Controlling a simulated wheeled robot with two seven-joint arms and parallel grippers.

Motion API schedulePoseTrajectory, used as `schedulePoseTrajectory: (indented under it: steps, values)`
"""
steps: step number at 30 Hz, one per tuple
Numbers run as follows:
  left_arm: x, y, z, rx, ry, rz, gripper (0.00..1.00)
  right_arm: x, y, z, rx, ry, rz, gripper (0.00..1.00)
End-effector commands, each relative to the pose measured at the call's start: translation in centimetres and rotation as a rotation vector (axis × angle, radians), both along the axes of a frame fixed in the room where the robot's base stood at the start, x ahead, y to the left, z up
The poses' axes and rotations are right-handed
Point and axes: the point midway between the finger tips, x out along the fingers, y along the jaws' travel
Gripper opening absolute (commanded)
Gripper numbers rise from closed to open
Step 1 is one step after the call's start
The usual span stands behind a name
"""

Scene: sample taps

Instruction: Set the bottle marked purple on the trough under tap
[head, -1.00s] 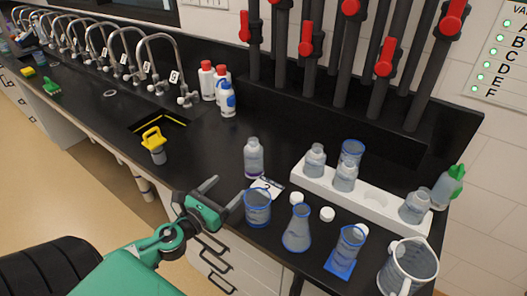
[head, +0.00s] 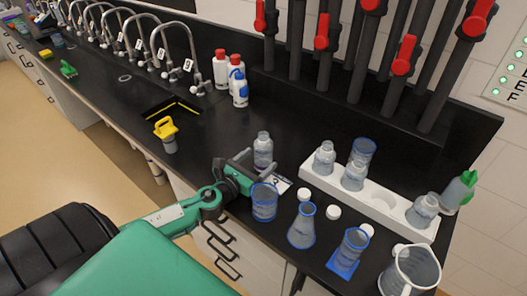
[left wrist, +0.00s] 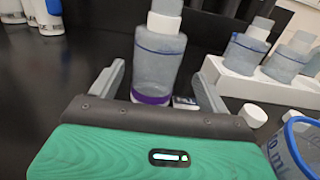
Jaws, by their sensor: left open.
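The bottle marked purple (head: 263,148) stands upright on the black bench; in the left wrist view the clear bottle (left wrist: 158,62) has a white cap, a blue line and a purple band at its base. My left gripper (head: 262,168) is open, close in front of the bottle, with one finger on each side; grip contact is not visible. In the wrist view both fingers flank its lower part. The ledge's inside is hidden. My right gripper is not seen.
A white rack (head: 320,182) with several bottles stands right of the bottle. A blue-rimmed beaker (head: 265,203) and a flask (head: 302,228) stand near the front edge. White bottles (head: 240,88), a sink (head: 172,108) and curved taps lie left. A card (head: 282,186) lies beside the gripper.

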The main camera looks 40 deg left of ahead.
Motion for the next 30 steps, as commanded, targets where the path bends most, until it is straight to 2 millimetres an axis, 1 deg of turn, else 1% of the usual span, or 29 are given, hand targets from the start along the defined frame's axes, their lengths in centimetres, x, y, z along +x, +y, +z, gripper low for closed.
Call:
schedulePoseTrajectory:
  steps: [8,13,18,22,28,29,30]
  values:
    - [1.4,0.1,0.3,0.000,-0.001,0.001,0.79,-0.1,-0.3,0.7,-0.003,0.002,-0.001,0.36]
    - [3.7,0.3,0.8,0.001,-0.001,0.001,0.79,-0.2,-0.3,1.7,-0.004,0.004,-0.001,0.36]
    - [5.3,0.2,0.6,0.000,-0.001,0.001,0.79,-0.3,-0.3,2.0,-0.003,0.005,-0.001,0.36]
    - [5.8,0.1,0.5,0.001,0.000,0.000,0.79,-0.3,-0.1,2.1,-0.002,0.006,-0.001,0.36]
    - [5.8,0.1,0.4,0.001,0.001,0.000,0.79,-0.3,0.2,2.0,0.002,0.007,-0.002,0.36]
    - [5.8,0.1,0.4,0.001,0.001,0.000,0.75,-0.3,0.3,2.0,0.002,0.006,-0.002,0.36]
    - [5.8,0.1,0.4,0.001,0.001,0.000,0.67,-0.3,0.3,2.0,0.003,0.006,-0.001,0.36]
